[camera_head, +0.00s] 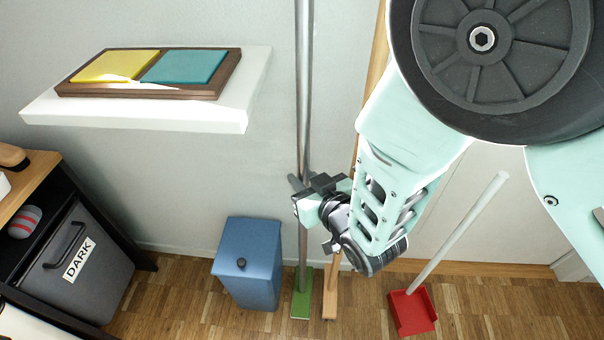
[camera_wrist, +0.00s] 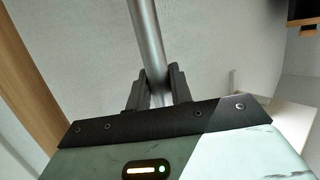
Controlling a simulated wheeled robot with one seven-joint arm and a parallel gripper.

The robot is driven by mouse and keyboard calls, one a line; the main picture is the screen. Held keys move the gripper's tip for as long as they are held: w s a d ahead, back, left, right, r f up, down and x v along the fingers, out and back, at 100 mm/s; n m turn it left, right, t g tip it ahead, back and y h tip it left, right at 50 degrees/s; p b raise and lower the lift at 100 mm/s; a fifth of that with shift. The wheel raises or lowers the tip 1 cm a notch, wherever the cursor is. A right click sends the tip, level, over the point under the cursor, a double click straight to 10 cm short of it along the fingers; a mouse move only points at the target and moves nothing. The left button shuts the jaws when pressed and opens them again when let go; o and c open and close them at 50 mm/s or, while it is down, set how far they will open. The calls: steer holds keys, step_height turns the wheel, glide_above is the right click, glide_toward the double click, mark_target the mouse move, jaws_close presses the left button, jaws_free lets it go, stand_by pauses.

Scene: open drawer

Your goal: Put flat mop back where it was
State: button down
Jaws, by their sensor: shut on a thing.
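The flat mop (camera_head: 303,100) has a long grey metal pole and a green foot at the floor. It stands nearly upright close to the wall, its foot between the blue bin and a wooden pole. My gripper (camera_head: 300,184) is at the mop's pole, about midway down the head view. In the wrist view the pole (camera_wrist: 148,40) runs between the two dark fingers of my gripper (camera_wrist: 156,88), which is shut on it. The top of the pole is out of view.
A blue lidded bin (camera_head: 248,265) stands left of the mop. A wooden pole (camera_head: 330,285) stands just right of it. A red dustpan (camera_head: 412,310) is farther right. A white shelf (camera_head: 150,118) with yellow and teal pads juts out at left. A dark cabinet (camera_head: 130,240) stands far left.

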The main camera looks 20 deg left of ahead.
stand_by(0.3)
steer(key=shift+f, duration=0.15)
steer(key=c, duration=1.3)
jaws_free()
steer(key=shift+o, duration=0.2)
